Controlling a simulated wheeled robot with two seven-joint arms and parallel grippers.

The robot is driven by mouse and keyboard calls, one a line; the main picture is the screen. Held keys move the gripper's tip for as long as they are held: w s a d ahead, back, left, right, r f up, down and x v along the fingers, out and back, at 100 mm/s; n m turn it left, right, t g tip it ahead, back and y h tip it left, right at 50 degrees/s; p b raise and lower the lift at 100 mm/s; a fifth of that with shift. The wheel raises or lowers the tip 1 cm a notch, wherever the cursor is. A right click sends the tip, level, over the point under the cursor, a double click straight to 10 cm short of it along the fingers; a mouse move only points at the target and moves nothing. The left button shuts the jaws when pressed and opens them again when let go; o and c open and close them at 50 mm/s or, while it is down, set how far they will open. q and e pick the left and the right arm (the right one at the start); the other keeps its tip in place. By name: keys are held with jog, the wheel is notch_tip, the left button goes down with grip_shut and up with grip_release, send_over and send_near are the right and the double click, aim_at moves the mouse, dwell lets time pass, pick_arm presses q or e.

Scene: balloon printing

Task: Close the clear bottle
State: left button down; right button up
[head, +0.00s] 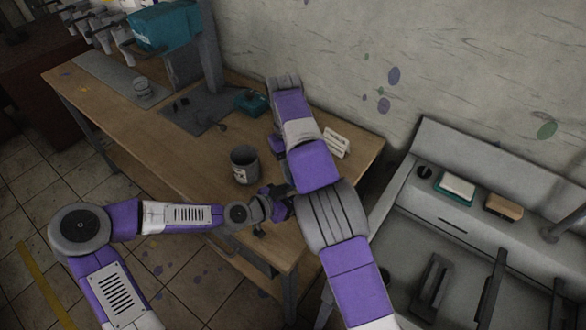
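My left arm comes in from the left, and its gripper (280,191) is over the front right part of the table, close to my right arm. Its fingers are small and dark, and I cannot tell whether they hold anything. My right arm crosses the right end of the table. Its gripper cannot be made out, as the arm's links cover that area. A small clear-looking container (143,89) stands at the table's far left; I cannot tell whether it is the clear bottle or whether it has a cap. No other clear bottle can be made out.
A dark grey cup (244,165) with a label stands left of my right arm on the wooden table (190,165). A grey machine (470,200) stands at the right.

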jog(key=shift+m+y, duration=0.3)
jog(key=shift+m, duration=0.8)
jog(key=shift+r, duration=0.1)
jog(key=o, duration=1)
jog(key=shift+n, duration=0.3)
jog(key=shift+c, duration=0.4)
